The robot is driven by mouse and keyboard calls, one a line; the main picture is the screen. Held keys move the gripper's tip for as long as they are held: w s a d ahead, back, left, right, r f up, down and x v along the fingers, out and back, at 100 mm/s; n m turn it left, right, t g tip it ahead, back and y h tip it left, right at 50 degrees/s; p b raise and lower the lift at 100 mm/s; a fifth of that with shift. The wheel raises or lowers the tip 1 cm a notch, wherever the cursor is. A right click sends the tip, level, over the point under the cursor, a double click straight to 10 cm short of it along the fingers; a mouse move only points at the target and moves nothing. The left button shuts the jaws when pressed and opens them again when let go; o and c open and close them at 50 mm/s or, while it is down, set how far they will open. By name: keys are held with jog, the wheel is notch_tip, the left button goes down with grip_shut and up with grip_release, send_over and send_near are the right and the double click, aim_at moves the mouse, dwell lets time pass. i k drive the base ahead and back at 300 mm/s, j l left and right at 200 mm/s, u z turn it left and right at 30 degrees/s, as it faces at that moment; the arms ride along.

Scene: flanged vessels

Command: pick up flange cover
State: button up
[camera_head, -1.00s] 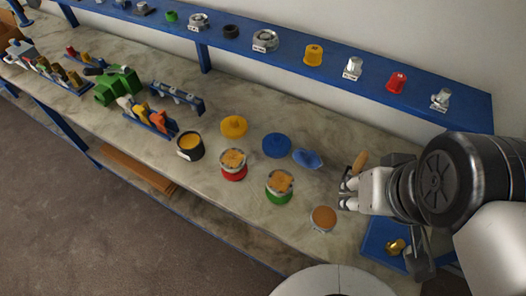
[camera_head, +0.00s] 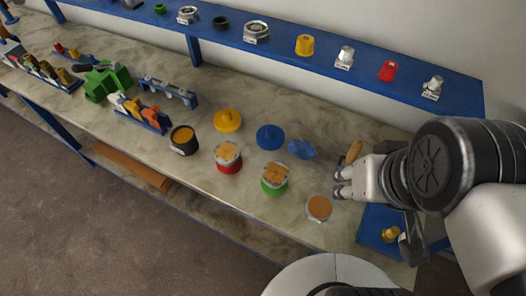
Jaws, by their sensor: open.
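A round yellow cover with a raised knob (camera_head: 228,120) lies on the workbench. A similar blue cover (camera_head: 270,137) lies to its right. Which one is the flange cover I cannot tell. A red flanged vessel (camera_head: 228,166) and a green flanged vessel (camera_head: 274,186) stand in front of them, both with a brownish-orange top. My gripper (camera_head: 338,182) is open and empty at the right, right of the green vessel and apart from both covers.
A dark pot (camera_head: 183,147), a small brown-topped vessel (camera_head: 319,208), a blue scoop-like item (camera_head: 301,149) and a wooden handle (camera_head: 354,151) are nearby. A blue tray (camera_head: 375,238) lies at the right. A blue shelf (camera_head: 390,96) runs along the back wall.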

aim_at(226, 120)
jog(key=i+j+z, duration=0.1)
jog(key=j, duration=0.45)
jog(key=i+j+z, duration=0.1)
jog(key=j, duration=0.45)
jog(key=i+j+z, duration=0.1)
jog(key=j, duration=0.45)
jog(key=i+j+z, duration=0.1)
jog(key=j, duration=0.45)
